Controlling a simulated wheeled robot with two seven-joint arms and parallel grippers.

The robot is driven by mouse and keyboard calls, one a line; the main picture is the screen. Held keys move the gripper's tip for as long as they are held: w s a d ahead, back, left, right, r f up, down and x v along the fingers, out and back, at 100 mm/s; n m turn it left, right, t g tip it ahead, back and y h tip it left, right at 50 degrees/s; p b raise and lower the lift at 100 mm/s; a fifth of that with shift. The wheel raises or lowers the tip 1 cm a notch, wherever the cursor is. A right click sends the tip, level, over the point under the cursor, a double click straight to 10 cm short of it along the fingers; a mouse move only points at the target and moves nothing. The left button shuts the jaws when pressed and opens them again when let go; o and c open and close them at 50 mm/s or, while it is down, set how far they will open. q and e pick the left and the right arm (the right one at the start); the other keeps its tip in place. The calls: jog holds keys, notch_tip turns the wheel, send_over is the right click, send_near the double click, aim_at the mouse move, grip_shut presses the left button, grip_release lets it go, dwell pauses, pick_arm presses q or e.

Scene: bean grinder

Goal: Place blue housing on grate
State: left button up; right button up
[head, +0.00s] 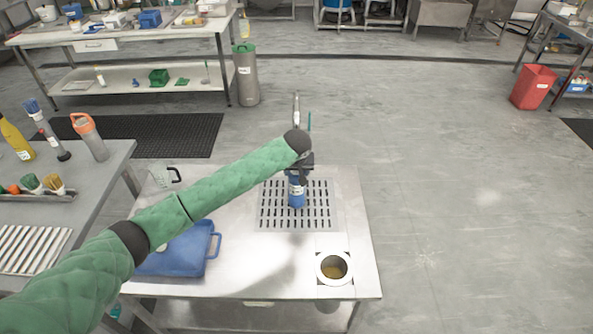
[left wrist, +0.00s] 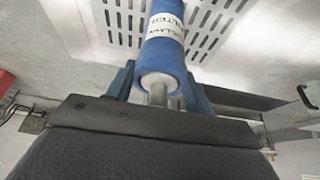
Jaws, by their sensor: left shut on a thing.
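The blue housing (head: 296,192) is a blue cylinder with a white label. My left gripper (head: 298,172) is shut on its upper end and holds it upright over the slotted metal grate (head: 268,206) in the table top. In the left wrist view the blue housing (left wrist: 163,45) sits between the fingers of my left gripper (left wrist: 158,88), with slots of the grate (left wrist: 122,18) behind it. I cannot tell whether its lower end touches the grate. My right gripper is not in view.
A blue tray (head: 180,253) with a handle lies left of the grate. A white-rimmed round opening (head: 333,268) is at the front right. A clear jug (head: 162,175) stands at the back left. The table's right side (head: 352,215) is bare.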

pick_arm(q)
jog(key=o, duration=1.3)
jog(key=shift+f, duration=0.1)
jog(key=shift+o, duration=0.7)
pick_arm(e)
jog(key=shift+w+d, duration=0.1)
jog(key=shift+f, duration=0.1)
pick_arm(q)
jog(key=shift+s+r, duration=0.15)
jog(key=shift+r, duration=0.3)
jog(key=b+v, duration=0.3)
jog(key=v, duration=0.8)
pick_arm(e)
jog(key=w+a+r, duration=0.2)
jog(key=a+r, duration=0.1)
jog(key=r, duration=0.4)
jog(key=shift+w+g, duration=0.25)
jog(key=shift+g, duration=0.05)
pick_arm(q)
jog(key=shift+s+r, duration=0.1)
